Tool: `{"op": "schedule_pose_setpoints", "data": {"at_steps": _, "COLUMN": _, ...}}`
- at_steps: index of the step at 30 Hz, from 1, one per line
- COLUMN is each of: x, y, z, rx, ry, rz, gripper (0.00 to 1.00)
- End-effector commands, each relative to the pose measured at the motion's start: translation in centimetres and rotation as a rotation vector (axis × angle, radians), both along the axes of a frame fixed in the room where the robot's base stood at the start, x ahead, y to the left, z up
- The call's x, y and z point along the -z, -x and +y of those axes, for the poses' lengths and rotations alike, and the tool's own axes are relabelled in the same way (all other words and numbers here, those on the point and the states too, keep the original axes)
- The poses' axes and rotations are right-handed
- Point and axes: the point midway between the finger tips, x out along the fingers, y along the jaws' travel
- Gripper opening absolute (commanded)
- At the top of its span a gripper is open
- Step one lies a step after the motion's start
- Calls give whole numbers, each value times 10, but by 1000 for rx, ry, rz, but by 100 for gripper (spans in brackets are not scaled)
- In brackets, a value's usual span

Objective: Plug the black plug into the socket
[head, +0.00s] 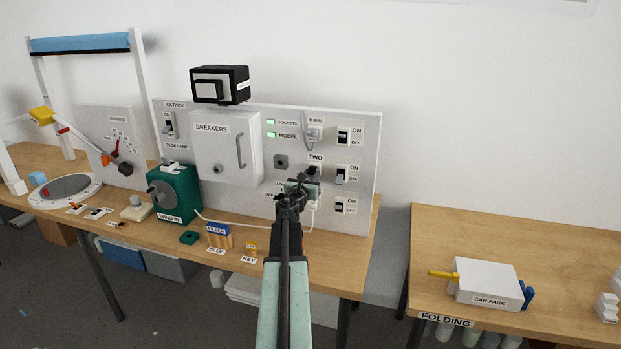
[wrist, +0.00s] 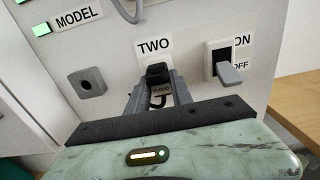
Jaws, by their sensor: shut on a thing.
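The black plug (wrist: 157,74) is between the two grey fingers of my gripper (wrist: 156,88) in the wrist view, with a small tag below it and a dark cord looping down. The plug is up against the panel just under the label TWO, and it hides the socket there. I cannot tell whether it is seated or just in front. In the head view my gripper (head: 302,186) is at the panel's lower right part, and the black plug (head: 313,170) shows just above it.
To the right of the plug is a switch (wrist: 226,66) marked ON and OFF. To the left is a grey square block with a dark hole (wrist: 87,83). The breaker box (head: 226,147) sticks out further left. A green crank box (head: 173,192) stands on the bench.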

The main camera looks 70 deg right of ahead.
Motion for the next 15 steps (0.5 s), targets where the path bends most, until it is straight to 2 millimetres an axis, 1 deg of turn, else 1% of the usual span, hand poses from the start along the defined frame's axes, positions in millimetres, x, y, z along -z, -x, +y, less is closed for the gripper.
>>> {"op": "schedule_pose_setpoints", "data": {"at_steps": 8, "x": 0, "y": 0, "z": -8, "rx": 0, "ry": 0, "rz": 0, "gripper": 0}}
{"op": "schedule_pose_setpoints", "data": {"at_steps": 9, "x": 0, "y": 0, "z": -7, "rx": 0, "ry": 0, "rz": 0, "gripper": 38}}
{"op": "schedule_pose_setpoints", "data": {"at_steps": 10, "x": 0, "y": 0, "z": -7, "rx": 0, "ry": 0, "rz": 0, "gripper": 46}}
{"op": "schedule_pose_setpoints", "data": {"at_steps": 11, "x": 0, "y": 0, "z": -7, "rx": 0, "ry": 0, "rz": 0, "gripper": 52}}
{"op": "schedule_pose_setpoints", "data": {"at_steps": 15, "x": 0, "y": 0, "z": -7, "rx": 0, "ry": 0, "rz": 0, "gripper": 52}}
